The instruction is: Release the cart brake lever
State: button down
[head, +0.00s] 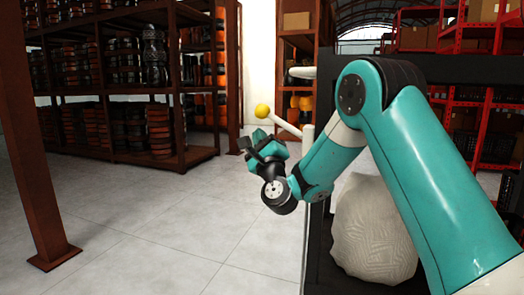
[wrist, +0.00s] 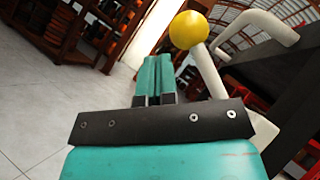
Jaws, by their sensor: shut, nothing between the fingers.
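The brake lever (head: 287,125) is a pale rod with a yellow ball knob (head: 262,110) at its upper left end. It slants up and left from a pale upright post (head: 307,142). In the wrist view the yellow knob (wrist: 188,30) is above and slightly right of the fingertips, with the pale lever rod (wrist: 209,72) below it. My gripper (head: 262,138) is just below the knob in the head view. Its teal fingers (wrist: 155,68) are together with nothing between them, apart from the knob. The dark cart (head: 318,250) is partly hidden behind my arm.
A large whitish patterned sack (head: 372,235) sits on the cart. A pale handle (head: 302,72) sticks out near the cart's top. A brown post (head: 30,160) stands at the left, with loaded shelves (head: 150,90) behind. The tiled floor (head: 150,220) between is clear.

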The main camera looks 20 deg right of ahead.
jog(key=w+a+f+b+v, duration=0.1)
jog(key=b+v, duration=0.4)
jog(key=v, duration=0.7)
jog(key=shift+w+a+f+b, duration=0.15)
jog(key=shift+a+f+b, duration=0.2)
jog(key=shift+f, duration=0.15)
